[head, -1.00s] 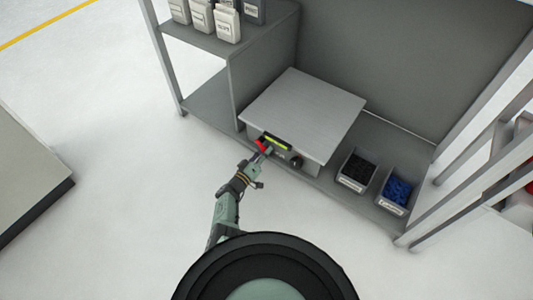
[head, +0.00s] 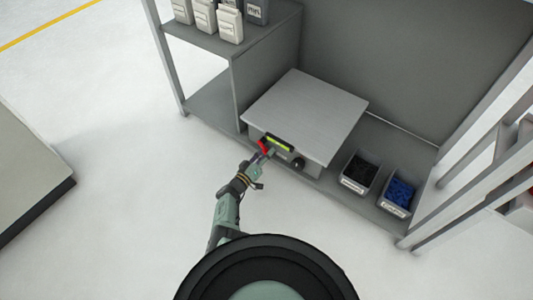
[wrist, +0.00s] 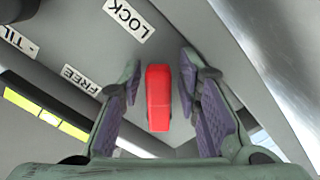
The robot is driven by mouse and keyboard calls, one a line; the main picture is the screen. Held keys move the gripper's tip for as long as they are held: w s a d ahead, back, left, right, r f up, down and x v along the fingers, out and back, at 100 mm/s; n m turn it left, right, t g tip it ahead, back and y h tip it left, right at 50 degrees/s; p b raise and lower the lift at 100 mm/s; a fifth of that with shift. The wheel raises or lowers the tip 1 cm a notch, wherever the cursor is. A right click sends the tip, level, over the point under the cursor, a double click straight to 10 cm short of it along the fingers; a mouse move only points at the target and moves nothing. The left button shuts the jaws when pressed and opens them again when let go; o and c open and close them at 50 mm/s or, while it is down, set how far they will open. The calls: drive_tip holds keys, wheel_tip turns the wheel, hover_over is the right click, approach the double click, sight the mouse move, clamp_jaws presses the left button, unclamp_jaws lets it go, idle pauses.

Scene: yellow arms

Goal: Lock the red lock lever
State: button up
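The red lock lever (wrist: 158,97) stands between the two fingers of my gripper (wrist: 162,100) in the wrist view. A gap shows on each side of the lever, so the fingers look open around it and apart from it. A LOCK label (wrist: 130,19) is above the lever and a FREE label (wrist: 81,79) is to its left on the grey panel. In the head view the red lever (head: 264,148) is at the front of the grey box, and my gripper (head: 262,155) is at it.
The grey box has a flat top plate (head: 310,112), a yellow-green level (head: 278,143) and a dark knob (head: 298,163). Bins of black parts (head: 359,173) and blue parts (head: 397,196) stand to its right. Pale containers (head: 204,17) are on the upper left shelf.

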sight(274, 145)
drive_tip(key=shift+o, duration=0.5)
